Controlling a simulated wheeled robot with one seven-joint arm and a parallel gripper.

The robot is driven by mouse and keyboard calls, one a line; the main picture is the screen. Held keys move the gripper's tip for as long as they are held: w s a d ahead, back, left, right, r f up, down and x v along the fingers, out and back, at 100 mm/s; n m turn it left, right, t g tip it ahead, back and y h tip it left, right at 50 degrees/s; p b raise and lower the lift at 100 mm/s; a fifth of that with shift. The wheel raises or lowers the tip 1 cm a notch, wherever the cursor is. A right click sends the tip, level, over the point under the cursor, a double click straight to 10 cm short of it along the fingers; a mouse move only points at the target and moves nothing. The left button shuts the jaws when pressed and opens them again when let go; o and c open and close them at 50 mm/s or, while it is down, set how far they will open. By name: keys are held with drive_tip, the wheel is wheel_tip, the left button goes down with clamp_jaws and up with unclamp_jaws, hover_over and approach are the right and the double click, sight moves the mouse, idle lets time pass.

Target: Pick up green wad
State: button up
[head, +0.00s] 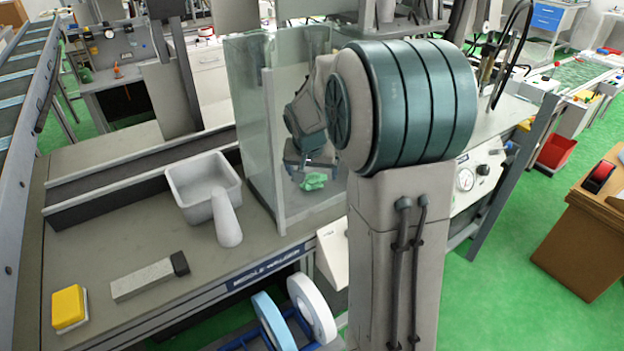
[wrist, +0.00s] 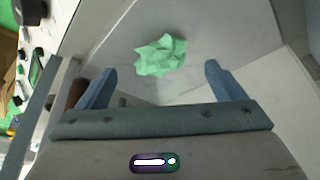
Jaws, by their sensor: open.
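The green wad (head: 313,181) is a crumpled light-green lump lying on the pale floor of a clear-walled enclosure on the workbench. In the wrist view the wad (wrist: 160,55) lies beyond the fingertips, roughly between them and a little left of centre. My gripper (wrist: 160,82) is open and empty, with a blue finger on each side. In the head view my gripper (head: 309,170) is inside the enclosure just above the wad. The wad's contact with the fingers does not show; it appears apart from them.
The enclosure's clear panels (head: 252,110) stand close around my gripper. A white bin (head: 203,187) with a rounded handle is to the left on the bench. A grey block (head: 143,279) and a yellow box (head: 69,307) lie farther left. Bench space between them is clear.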

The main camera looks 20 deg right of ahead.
sight(313, 178)
drive_tip(key=x, duration=0.4)
drive_tip(key=shift+f, duration=0.15)
drive_tip(key=c, duration=1.1)
drive_tip(key=shift+o, duration=0.2)
drive_tip(key=shift+s, duration=0.1)
